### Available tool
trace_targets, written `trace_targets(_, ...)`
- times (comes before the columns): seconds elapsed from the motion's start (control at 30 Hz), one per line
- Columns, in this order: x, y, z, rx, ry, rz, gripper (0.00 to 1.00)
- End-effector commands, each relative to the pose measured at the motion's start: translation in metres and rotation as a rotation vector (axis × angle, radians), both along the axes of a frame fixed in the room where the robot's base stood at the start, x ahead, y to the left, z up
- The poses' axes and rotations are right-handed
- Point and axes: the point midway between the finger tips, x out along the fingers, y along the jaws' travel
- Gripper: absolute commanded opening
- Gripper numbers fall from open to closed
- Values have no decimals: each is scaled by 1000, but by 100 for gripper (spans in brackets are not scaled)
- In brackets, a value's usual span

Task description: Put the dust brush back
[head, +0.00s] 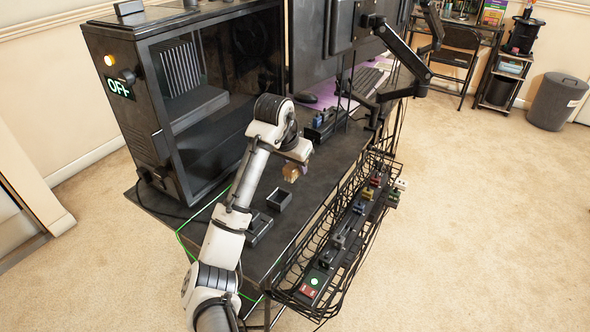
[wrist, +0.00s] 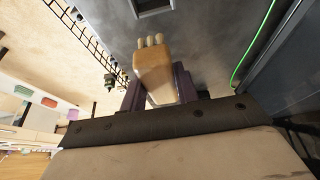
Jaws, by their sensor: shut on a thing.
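The dust brush (wrist: 153,76) has a tan wooden body with pale bristle tufts at its far end. My gripper (wrist: 157,92) is shut on it, with a dark purple finger on each side. In the head view the brush (head: 290,173) hangs below my gripper (head: 300,156), above the black desk (head: 318,172). A small open black box (head: 279,196) stands on the desk just below and left of the brush. Part of a box-like shape (wrist: 152,8) shows at the top of the wrist view, beyond the bristles. The brush and the box appear apart.
A large black PC case (head: 185,95) with an OFF display stands left of my arm. Monitors (head: 335,45) on a black arm are behind. A wire cable tray (head: 345,235) with a power strip hangs along the desk's right edge. A green cable (wrist: 252,45) runs beside the desk.

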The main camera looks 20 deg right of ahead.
Motion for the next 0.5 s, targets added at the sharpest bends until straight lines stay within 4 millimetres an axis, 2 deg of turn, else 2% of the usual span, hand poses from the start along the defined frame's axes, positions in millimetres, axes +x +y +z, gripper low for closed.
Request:
trace_targets(0.13,0,0,-20,-1,1,1,9)
trace_targets(0.5,0,0,-24,-1,1,1,9)
